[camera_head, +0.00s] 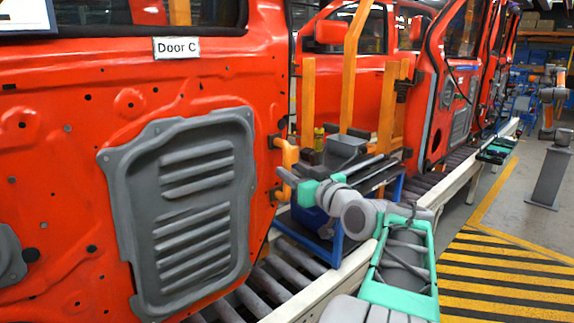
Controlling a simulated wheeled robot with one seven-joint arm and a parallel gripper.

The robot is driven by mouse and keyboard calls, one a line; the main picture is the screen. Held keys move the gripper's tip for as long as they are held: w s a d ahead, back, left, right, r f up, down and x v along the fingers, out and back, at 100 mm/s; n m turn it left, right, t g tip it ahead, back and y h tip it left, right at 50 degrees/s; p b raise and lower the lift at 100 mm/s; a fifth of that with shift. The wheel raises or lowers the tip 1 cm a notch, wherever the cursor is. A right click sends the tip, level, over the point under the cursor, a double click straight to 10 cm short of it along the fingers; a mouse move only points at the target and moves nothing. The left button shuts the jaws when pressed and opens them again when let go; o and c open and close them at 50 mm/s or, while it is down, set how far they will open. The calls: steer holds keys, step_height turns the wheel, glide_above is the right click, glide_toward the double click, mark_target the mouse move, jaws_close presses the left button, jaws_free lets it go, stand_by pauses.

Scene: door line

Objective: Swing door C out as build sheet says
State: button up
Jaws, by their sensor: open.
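Door C (70,180) is a large red door panel filling the left side, with a white "Door C" label (177,48) near its top. A grey ribbed inner panel (190,205) is fixed to it. An orange handle (290,156) stands at the door's right edge. My gripper (284,185) is open at the lower end of this handle, close to the door edge. I cannot tell whether its fingers touch the handle or surround it. A sheet (24,15) at the top left is cut off by the frame, and its text is not readable.
A roller conveyor (285,285) with a pale side rail (310,295) runs below the door. Orange posts (349,70) and a blue-framed cart (335,240) stand beyond the door edge. Other red doors (450,95) line the back. Yellow-striped floor (500,275) lies at right.

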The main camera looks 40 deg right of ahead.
mark_target(289, 169)
steer(key=w, duration=0.3)
steer(key=shift+w+d+p, duration=0.1)
steer(key=shift+w+p, duration=0.05)
steer(key=shift+p, duration=0.15)
steer(key=shift+c, duration=0.2)
jaws_close()
stand_by(0.9)
